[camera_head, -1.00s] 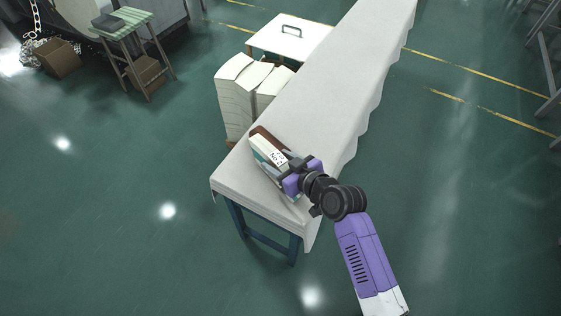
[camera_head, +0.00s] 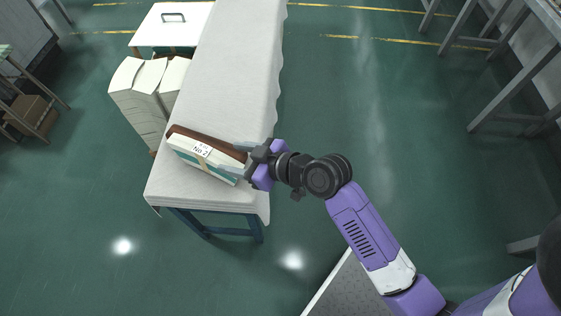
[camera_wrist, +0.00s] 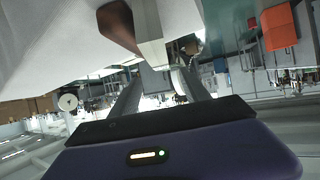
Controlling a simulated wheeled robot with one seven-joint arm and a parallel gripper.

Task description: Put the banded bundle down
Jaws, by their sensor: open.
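The banded bundle (camera_head: 205,158) rests on the near end of the long white-covered table (camera_head: 235,65). It is white and teal with a tan band, a label reading "No 2" and a brown strip along its far side. My gripper (camera_head: 256,158) is open at the bundle's right end, by the table's right edge. In the wrist view the bundle's end (camera_wrist: 152,30) shows beyond the spread fingers (camera_wrist: 160,95), apart from them. The fingertips are small and partly unclear in the head view.
Tall stacks of cream paper (camera_head: 145,95) stand left of the table. A white board with a handle (camera_head: 172,22) is behind them. Other tables (camera_head: 520,70) stand at the far right. The green floor (camera_head: 370,110) right of the table is open.

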